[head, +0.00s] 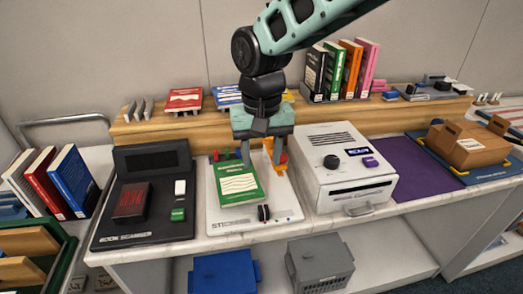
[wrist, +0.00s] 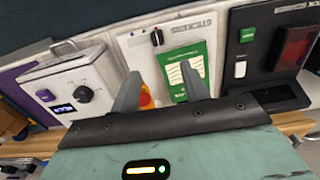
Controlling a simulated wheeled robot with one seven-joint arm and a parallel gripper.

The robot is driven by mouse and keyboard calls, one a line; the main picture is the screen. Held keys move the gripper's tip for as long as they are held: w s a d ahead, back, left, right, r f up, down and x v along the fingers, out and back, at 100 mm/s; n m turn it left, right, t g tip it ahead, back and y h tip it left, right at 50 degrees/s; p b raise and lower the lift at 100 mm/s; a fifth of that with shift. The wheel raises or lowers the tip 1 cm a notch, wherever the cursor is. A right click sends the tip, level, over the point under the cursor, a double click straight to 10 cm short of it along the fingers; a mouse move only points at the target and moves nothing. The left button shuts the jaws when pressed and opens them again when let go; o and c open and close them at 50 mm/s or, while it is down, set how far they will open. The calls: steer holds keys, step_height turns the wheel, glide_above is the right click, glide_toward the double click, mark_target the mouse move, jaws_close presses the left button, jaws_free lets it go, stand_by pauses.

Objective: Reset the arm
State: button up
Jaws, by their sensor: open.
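My gripper (head: 260,152) hangs from the arm above the white sticker station (head: 270,217) in the middle of the counter. Its two fingers are apart, and in the wrist view my gripper (wrist: 160,92) shows nothing between them. A green book (head: 237,186) with a white label lies on the sticker station just below the fingers. It also shows in the wrist view, where the green book (wrist: 179,72) is partly behind one finger. I cannot tell whether a finger touches it.
A black book scanner (head: 147,222) stands left and a white machine (head: 340,170) with a knob stands right. Behind is a wooden shelf (head: 190,126) with books (head: 335,72). A cardboard box (head: 468,147) sits far right. A blue bin (head: 223,272) and grey crate (head: 320,265) are below. The purple mat (head: 410,165) is bare.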

steer(key=shift+r, duration=0.6)
steer(key=s+d+f+n, duration=0.1)
steer(key=s+d+n, duration=0.3)
steer(key=s+d, duration=1.4)
steer(key=s, duration=0.4)
steer(key=shift+f+y, duration=0.15)
steer(key=shift+y, duration=0.15)
